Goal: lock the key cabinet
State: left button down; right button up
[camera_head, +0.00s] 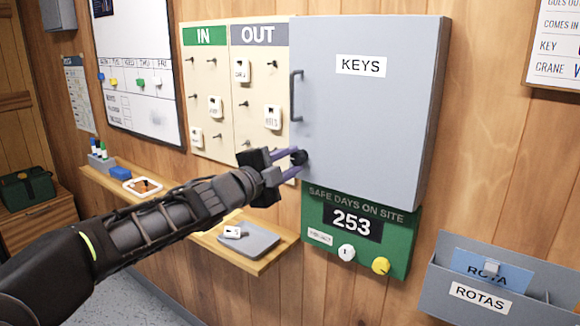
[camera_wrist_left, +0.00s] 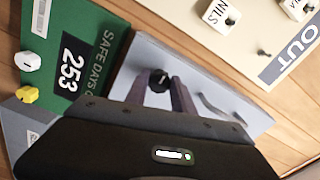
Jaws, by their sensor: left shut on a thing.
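The grey key cabinet (camera_head: 372,110) hangs on the wood wall with its door closed flat; a white label on it reads KEYS. A bar handle (camera_head: 296,95) runs up the door's left edge. Below it is a round black lock knob (camera_head: 299,157). My left gripper (camera_head: 292,159) is shut on the knob, with its purple fingers on either side. In the left wrist view the knob (camera_wrist_left: 158,80) sits between the fingertips, with the cabinet door (camera_wrist_left: 150,55) behind. My right gripper is in neither view.
The IN/OUT board (camera_head: 209,100) with key tags hangs left of the cabinet. A green SAFE DAYS sign (camera_head: 400,232) with two knobs is below it. A shelf (camera_head: 200,236) with a grey tray (camera_head: 262,243) runs below the board. A ROTAS holder (camera_head: 440,285) is lower right.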

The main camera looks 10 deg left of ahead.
pick_arm(q)
jog(key=shift+m, duration=0.3)
jog(key=c, duration=1.1)
grip_release()
jog(key=shift+o, duration=0.2)
jog(key=shift+s, duration=0.1)
jog(key=v, duration=0.7)
jog(key=shift+s+a, duration=0.15)
jog(key=shift+s, duration=0.15)
